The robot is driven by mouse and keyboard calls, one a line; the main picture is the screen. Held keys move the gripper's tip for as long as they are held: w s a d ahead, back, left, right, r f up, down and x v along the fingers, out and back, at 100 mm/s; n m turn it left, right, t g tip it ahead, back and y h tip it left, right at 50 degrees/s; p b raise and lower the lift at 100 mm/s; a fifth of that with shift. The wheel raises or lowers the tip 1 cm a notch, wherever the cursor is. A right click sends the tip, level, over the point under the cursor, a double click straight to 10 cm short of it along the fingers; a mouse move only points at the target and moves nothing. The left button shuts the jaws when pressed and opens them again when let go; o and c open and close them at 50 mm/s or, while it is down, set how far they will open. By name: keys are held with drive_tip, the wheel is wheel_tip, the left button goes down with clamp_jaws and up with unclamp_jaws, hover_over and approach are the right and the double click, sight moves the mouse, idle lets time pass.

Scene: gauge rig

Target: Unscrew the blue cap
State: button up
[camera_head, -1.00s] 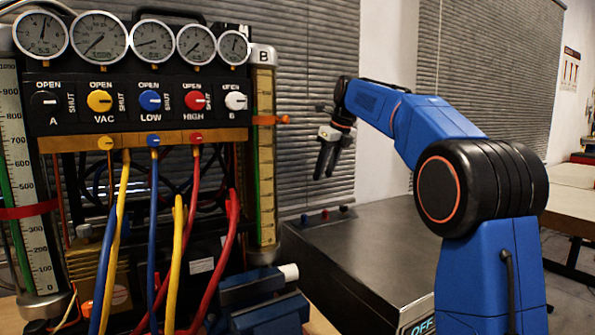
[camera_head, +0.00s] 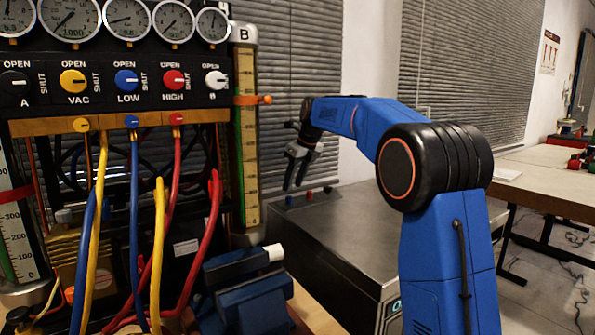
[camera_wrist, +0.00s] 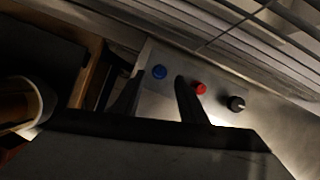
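A small blue cap (camera_head: 290,199) sits at the left end of a row of three on top of a grey metal box (camera_head: 350,235). In the wrist view the blue cap (camera_wrist: 159,72) shows just ahead of and between my fingers. My gripper (camera_head: 294,186) points down just above the blue cap, fingers apart and empty. In the wrist view the gripper's two dark fingers (camera_wrist: 157,88) are spread either side of the cap's line. I cannot tell the exact height gap; no contact is visible.
A red cap (camera_head: 309,194) and a black cap (camera_head: 328,190) stand right of the blue one. A gauge panel (camera_head: 120,85) with coloured hoses fills the left. A blue vise (camera_head: 245,290) holding a white-ended piece stands in front. Slatted blinds (camera_head: 300,60) are close behind the box.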

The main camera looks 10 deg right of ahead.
sight(289, 196)
drive_tip(key=shift+x, duration=2.6)
clamp_jaws()
